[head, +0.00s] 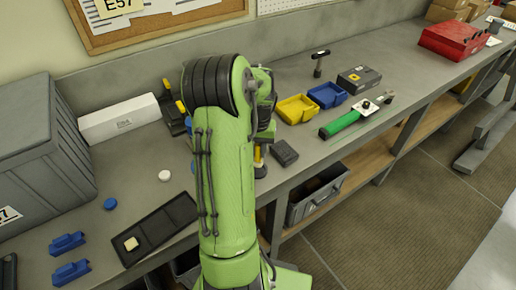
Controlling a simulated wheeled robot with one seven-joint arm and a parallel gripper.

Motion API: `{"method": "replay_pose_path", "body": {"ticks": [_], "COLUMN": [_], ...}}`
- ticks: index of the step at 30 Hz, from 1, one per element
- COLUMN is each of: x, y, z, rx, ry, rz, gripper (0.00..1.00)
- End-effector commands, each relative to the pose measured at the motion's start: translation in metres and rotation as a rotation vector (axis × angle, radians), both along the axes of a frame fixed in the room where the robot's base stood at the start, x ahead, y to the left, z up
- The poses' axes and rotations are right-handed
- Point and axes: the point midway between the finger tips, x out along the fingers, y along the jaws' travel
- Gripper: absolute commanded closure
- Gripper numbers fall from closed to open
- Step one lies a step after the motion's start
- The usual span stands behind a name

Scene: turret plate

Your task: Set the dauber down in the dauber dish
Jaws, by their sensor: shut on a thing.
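My green arm fills the middle of the head view and hides much of the bench behind it. My gripper (264,138) shows only in part at the arm's right edge, and its fingertips are mostly hidden. It is shut on a small yellow and black thing (259,157), which looks like the dauber, low over the bench near its front edge. I cannot tell whether the dauber touches anything below. I cannot make out the dauber dish for sure; it may be hidden by my arm.
Left of my arm are a black tray (151,247) with a cream block, a white disc (164,176) and a blue disc (110,203). On the right are a dark block (284,152), a yellow bin (297,109), a blue bin (327,95) and a green-handled tool (342,124).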

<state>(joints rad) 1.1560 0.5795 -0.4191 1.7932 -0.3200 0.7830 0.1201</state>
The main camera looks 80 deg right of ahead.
Motion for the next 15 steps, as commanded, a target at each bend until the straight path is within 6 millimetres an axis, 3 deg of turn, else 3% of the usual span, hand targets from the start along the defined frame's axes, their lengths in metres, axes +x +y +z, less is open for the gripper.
{"method": "replay_pose_path", "body": {"ticks": [15], "x": [0.0], "y": [0.0004], "z": [-0.0094], "rx": [0.001], "ry": [0.0], "rz": [0.0], "gripper": [1.0]}}
